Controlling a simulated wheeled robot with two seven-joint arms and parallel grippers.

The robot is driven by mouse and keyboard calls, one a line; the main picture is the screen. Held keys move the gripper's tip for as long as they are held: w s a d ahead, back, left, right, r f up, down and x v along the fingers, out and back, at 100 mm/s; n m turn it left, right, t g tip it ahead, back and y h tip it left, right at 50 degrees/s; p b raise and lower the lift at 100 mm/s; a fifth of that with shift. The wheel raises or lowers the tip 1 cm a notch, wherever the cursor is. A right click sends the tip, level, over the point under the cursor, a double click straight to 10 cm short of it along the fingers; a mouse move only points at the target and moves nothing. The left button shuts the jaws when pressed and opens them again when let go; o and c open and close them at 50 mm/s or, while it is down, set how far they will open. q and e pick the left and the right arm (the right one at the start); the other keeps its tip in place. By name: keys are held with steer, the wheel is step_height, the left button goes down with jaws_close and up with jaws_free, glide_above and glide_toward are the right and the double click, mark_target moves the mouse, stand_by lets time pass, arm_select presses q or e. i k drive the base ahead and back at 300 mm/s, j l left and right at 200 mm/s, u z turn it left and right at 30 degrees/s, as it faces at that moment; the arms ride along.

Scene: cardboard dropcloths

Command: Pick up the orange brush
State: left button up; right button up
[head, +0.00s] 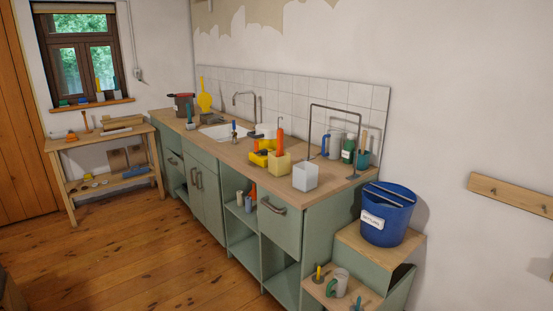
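Several orange items show in the head view, too small to tell surely which is the orange brush. An upright orange tool (280,143) with a thin hooked top stands in or behind a pale yellow block-shaped holder (279,164) on the wooden counter (232,150). An orange item (72,135) lies on the wooden side table (63,144) at the left, near an upright orange-brown handle (86,121). Another orange item (253,190) shows in the open cabinet shelf. Neither of my grippers is in view.
A white cup-like box (305,177), a yellow tray (258,158), a sink (217,131) and a thin metal frame (311,128) crowd the counter. A blue bucket (387,218) stands on a wooden step (352,240) at right. The wooden floor (130,250) in front is clear.

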mark_target(280, 134)
steer(key=i+j+z, duration=0.1)
steer(key=i+j, duration=0.25)
steer(key=i+j+z, duration=0.1)
steer(key=i+j, duration=0.25)
steer(key=j, duration=0.2)
